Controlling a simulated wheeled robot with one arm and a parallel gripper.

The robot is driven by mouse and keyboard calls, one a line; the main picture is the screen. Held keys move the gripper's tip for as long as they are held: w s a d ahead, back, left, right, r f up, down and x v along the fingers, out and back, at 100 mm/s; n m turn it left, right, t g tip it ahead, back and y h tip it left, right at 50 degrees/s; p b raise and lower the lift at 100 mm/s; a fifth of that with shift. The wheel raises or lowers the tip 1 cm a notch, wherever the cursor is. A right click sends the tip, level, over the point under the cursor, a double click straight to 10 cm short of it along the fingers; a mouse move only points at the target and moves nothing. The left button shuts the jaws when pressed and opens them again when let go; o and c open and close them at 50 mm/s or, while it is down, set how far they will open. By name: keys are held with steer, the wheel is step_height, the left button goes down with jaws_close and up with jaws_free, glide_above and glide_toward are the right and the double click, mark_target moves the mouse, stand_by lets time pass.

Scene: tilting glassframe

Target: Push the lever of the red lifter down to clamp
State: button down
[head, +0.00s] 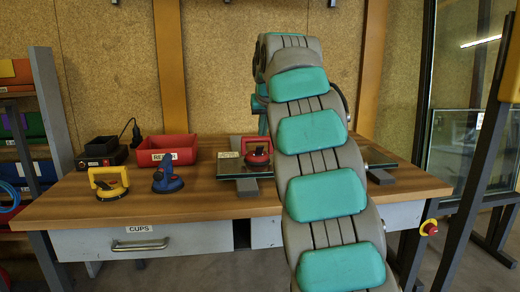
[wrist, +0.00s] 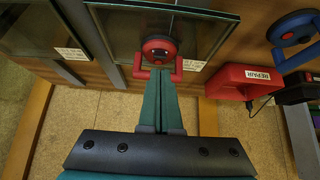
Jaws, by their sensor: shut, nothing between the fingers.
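The red lifter (head: 257,156) stands on a glass pane (head: 232,163) on the bench, left of my arm. In the wrist view the red lifter (wrist: 159,46) shows a round dark-centred body and a red U-shaped bar on the near side. I cannot clearly tell its lever apart from the bar, or its position. My gripper (wrist: 159,72) is shut and empty, its green fingertips right at the red bar beside the round body. Whether they touch cannot be told. In the head view my arm hides the gripper.
A yellow lifter (head: 109,184) and a blue lifter (head: 167,180) stand on the bench at left. A red bin (head: 167,149) and a black box (head: 101,147) are behind them. Another glass pane (wrist: 28,30) lies beside the lifter's pane. The bench front left is clear.

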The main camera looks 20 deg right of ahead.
steer(key=shift+x, duration=3.15)
steer(key=shift+f, duration=0.1)
step_height(320, 180, down, 4)
steer(key=b, duration=0.3)
steer(key=shift+r+p, duration=0.3)
steer(key=s, duration=0.2)
steer(key=s+r+b, duration=0.1)
steer(key=shift+a, duration=0.4)
steer(key=v, duration=0.7)
steer(key=shift+s+r, duration=0.25)
steer(key=shift+r, duration=0.05)
